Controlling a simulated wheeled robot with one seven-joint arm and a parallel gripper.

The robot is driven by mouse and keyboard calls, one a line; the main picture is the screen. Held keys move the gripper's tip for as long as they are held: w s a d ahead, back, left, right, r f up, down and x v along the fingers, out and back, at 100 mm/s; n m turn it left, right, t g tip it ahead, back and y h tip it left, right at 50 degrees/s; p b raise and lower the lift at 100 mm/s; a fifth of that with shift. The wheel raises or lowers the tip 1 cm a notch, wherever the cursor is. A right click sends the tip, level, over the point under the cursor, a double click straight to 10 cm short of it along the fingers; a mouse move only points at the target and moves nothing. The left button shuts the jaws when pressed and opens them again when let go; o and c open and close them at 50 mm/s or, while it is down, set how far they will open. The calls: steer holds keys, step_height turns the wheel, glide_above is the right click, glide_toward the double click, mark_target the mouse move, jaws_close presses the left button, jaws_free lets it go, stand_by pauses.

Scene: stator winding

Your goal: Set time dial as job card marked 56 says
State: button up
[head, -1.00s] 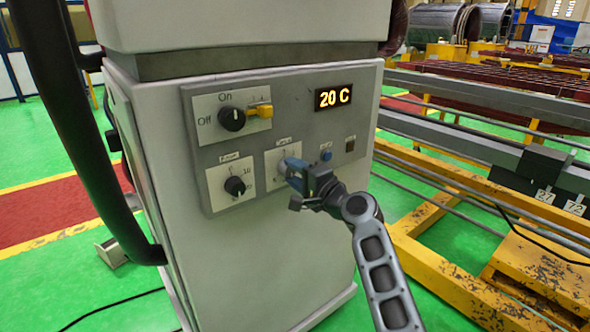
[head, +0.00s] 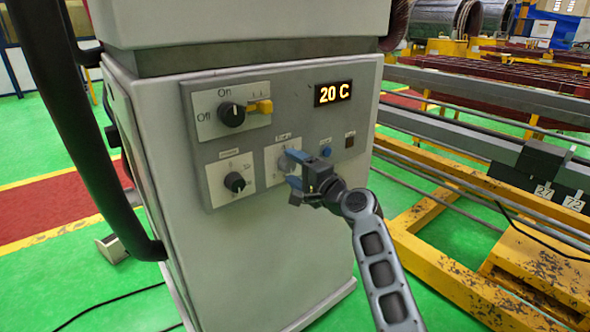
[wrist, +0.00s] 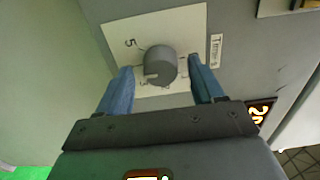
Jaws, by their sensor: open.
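A grey round dial (wrist: 160,66) on a white labelled plate shows in the wrist view, with a "5" and other small numerals around it. The plate's label beside it is only partly readable. My gripper (wrist: 161,86) is open, with one blue finger on either side of the dial and a gap on both sides. In the head view my gripper (head: 292,168) is at the lower middle plate (head: 271,170) of the control panel and partly hides the dial there. No job card marked 56 is readable in these frames.
Tags 27 and 72 (head: 558,196) hang on the rack at right.

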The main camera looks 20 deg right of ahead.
steer(key=shift+s, duration=0.15)
steer(key=v, duration=0.7)
steer(key=shift+s, duration=0.25)
steer(key=shift+d, duration=0.1)
steer(key=s+d+f+n+g+h, duration=0.1)
steer(key=s+f+n+h, duration=0.1)
steer(key=s+f, duration=0.55)
steer(key=s+f+n+h, duration=0.1)
steer(key=s+f, duration=0.3)
steer(key=s, duration=0.7)
steer(key=s+d+f+n+g+h, duration=0.1)
steer(key=s+f+n+h, duration=0.1)
steer(key=s+f, duration=0.5)
steer(key=s+a+r+n, duration=0.1)
steer(key=s+r+n, duration=0.2)
steer(key=s, duration=0.6)
steer(key=s+a+r+n, duration=0.2)
steer(key=s+r, duration=0.3)
steer(key=s, duration=0.5)
steer(key=s+a+r+n, duration=0.1)
steer(key=s+r+n, duration=0.3)
steer(key=s, duration=0.5)
steer(key=shift+s+a+r+h, duration=0.25)
steer(key=shift+s+a+h, duration=0.05)
steer(key=shift+a, duration=0.1)
